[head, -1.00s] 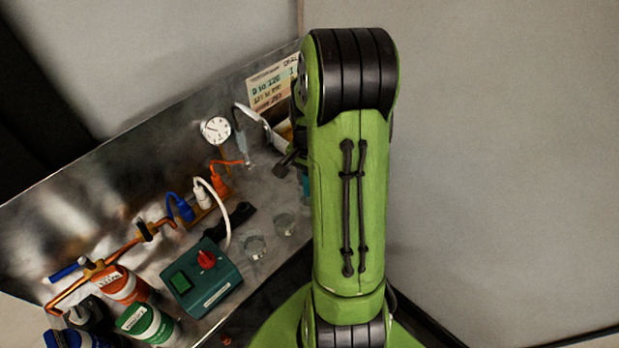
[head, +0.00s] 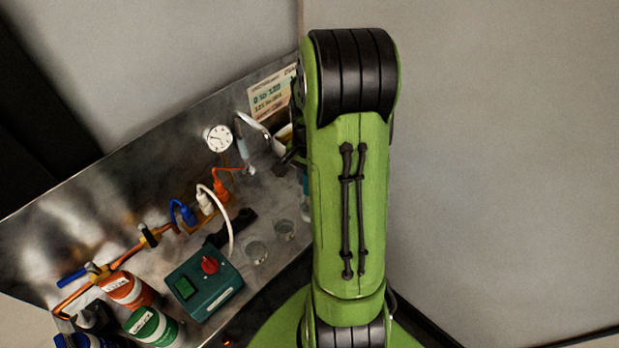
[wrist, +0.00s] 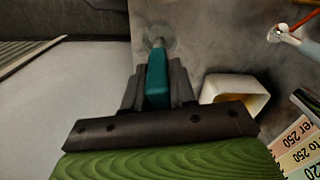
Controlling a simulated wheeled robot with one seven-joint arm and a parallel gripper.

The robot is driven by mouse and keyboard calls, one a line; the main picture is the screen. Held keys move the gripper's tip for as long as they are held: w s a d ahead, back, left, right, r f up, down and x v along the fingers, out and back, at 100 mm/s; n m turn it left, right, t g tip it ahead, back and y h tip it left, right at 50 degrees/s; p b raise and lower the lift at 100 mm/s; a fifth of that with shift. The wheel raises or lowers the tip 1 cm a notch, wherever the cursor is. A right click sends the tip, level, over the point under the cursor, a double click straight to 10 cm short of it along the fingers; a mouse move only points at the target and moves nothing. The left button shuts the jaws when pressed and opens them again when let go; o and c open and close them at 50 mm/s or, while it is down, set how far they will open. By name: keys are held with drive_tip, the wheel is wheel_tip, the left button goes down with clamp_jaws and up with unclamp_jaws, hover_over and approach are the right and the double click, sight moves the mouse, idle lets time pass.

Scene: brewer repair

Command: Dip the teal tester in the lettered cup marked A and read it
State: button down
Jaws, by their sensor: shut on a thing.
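The teal tester (wrist: 157,76) is held between the two dark fingers of my gripper (wrist: 158,88), which is shut on it. Its pale tip points away from my gripper, at a clear round cup (wrist: 168,36) on the metal bench. Whether the tip is inside the cup or above it, I cannot tell. In the head view my green arm hides most of my gripper; a sliver of teal (head: 305,180) shows at the arm's left edge. Two clear cups (head: 257,250) (head: 285,229) stand on the bench there. No letter or tester reading is legible.
A green box with a red knob (head: 209,265) sits left of the cups. A white container (wrist: 236,92) and a printed card (wrist: 298,150) lie right of my gripper.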

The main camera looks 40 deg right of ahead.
drive_tip(key=shift+r+p, duration=2)
drive_tip(key=shift+r, duration=0.7)
drive_tip(key=g+p, duration=0.1)
drive_tip(key=p, duration=0.2)
drive_tip(key=shift+r+g, duration=0.3)
drive_tip(key=shift+g, duration=0.1)
drive_tip(key=g+p, duration=0.3)
drive_tip(key=p, duration=0.1)
drive_tip(key=shift+w+p, duration=0.1)
drive_tip(key=shift+p, duration=0.3)
drive_tip(key=shift+f+g+p, duration=0.15)
drive_tip(key=shift+g+p, duration=0.45)
drive_tip(key=shift+g, duration=0.2)
drive_tip(key=shift+f, duration=0.2)
drive_tip(key=shift+b, duration=0.3)
drive_tip(key=shift+f+b, duration=0.1)
drive_tip(key=shift+b, duration=0.2)
